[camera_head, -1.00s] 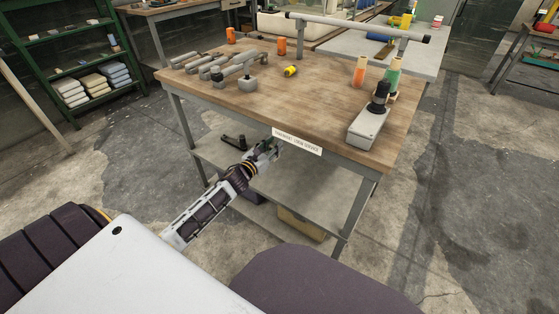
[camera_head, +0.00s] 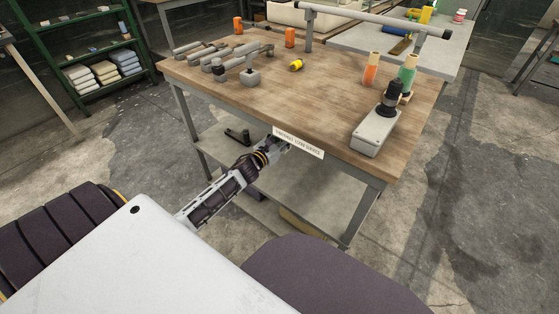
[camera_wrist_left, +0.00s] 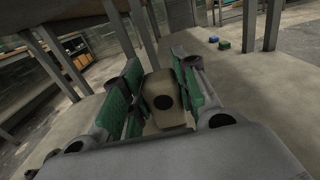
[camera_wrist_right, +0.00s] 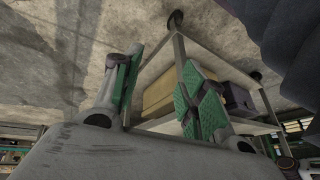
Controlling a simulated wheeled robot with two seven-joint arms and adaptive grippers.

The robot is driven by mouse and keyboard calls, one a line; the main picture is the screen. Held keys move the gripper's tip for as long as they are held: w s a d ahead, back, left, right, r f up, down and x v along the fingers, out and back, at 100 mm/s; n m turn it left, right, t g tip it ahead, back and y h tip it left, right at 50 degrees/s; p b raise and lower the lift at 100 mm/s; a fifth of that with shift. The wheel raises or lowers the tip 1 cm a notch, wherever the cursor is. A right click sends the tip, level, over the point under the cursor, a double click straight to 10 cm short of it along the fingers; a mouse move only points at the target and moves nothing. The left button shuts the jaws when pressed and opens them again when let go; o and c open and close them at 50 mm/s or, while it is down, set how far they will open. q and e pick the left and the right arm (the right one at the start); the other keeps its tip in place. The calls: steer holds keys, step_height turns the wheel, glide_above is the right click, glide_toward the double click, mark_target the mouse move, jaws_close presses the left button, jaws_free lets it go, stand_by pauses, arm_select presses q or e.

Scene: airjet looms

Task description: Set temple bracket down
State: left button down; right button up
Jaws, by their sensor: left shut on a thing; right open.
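My left arm reaches from the lower left to the front edge of the wooden workbench (camera_head: 300,105).
Grey metal parts (camera_head: 222,60), a yellow piece (camera_head: 296,65), spools (camera_head: 371,70) and a grey box-shaped device (camera_head: 376,133) stand on the bench. A dark part (camera_head: 237,136) lies on the lower shelf. A tan box (camera_wrist_right: 180,90) and a purple bin (camera_wrist_right: 238,99) are under it.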

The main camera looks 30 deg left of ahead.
arm_select(q)
step_height(320, 180, down, 5)
steer(key=shift+f+b, duration=0.2)
steer(key=shift+b, duration=1)
steer(key=shift+f, duration=0.3)
arm_select(e)
steer(key=shift+m+t+y, duration=0.3)
steer(key=shift+t+y, duration=0.1)
steer(key=shift+t, duration=0.2)
steer(key=f, duration=0.2)
steer(key=a+f, duration=0.1)
steer(key=f, duration=0.2)
steer(key=shift+w+a+f, duration=0.1)
steer(key=shift+w+f, duration=0.05)
steer(key=shift+f, duration=0.15)
arm_select(q)
steer(key=shift+f+b, duration=0.35)
steer(key=shift+f, duration=0.1)
steer(key=shift+f+b, duration=0.4)
steer(key=shift+f, duration=1)
arm_select(e)
steer(key=shift+a+f+t, duration=0.2)
steer(key=shift+f+t, duration=0.1)
steer(key=shift+f, duration=1)
